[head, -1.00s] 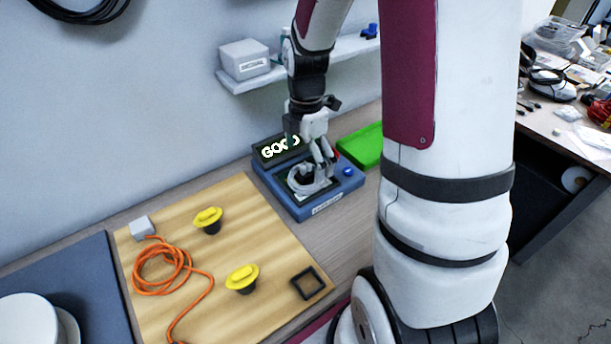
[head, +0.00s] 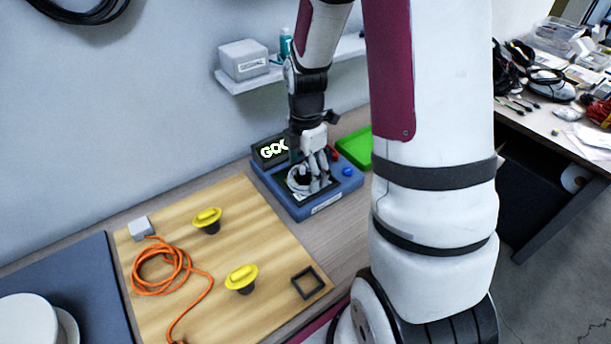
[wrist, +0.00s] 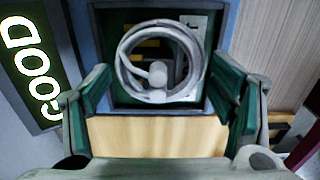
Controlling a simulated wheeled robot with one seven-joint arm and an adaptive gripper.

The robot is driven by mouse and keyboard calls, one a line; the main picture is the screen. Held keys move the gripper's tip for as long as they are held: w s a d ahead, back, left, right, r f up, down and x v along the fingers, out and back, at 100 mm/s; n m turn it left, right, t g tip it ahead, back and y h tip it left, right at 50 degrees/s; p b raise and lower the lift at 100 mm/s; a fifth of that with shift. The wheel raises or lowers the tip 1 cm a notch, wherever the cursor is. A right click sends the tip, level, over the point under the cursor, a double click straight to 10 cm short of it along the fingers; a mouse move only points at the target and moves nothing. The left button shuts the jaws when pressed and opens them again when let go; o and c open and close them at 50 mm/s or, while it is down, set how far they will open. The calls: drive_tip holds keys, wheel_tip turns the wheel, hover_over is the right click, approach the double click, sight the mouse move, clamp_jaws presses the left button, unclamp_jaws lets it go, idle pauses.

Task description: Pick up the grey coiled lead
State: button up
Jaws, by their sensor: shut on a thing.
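The grey coiled lead (head: 298,184) lies as a round coil on the dark top of the blue tester (head: 328,205). It also shows in the wrist view (wrist: 125,68), between the two fingers. My gripper (head: 317,183) is down at the tester with its fingers at the coil, shut on it. In the wrist view the green-padded fingers of my gripper (wrist: 160,98) stand on either side of the coil. The exact contact between pads and lead is hard to see. No lift off the tester is clear.
The tester's screen (head: 270,152) reads GOOD, partly covered in the head view. A green tray (head: 357,148) lies behind right. A wooden board (head: 205,290) at left bears yellow-topped knobs (head: 242,278), an orange cable (head: 160,272) and a black square frame (head: 305,282). A shelf (head: 240,88) hangs above.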

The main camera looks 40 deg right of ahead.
drive_tip(key=shift+o, duration=0.5)
drive_tip(key=shift+s+f, duration=0.1)
drive_tip(key=shift+f, duration=0.25)
drive_tip(key=shift+c, duration=0.7)
drive_tip(key=shift+r, duration=0.45)
drive_tip(key=c, duration=0.9)
drive_tip(key=shift+r, duration=0.4)
clamp_jaws()
drive_tip(key=shift+s+r, duration=0.2)
drive_tip(key=shift+r, duration=0.35)
drive_tip(key=shift+s+r, duration=0.2)
drive_tip(key=shift+r, duration=0.35)
drive_tip(key=s+d+r+p, duration=0.1)
drive_tip(key=s+d+p, duration=0.1)
drive_tip(key=s, duration=1.2)
drive_tip(key=shift+s+r, duration=0.2)
drive_tip(key=shift+s, duration=0.15)
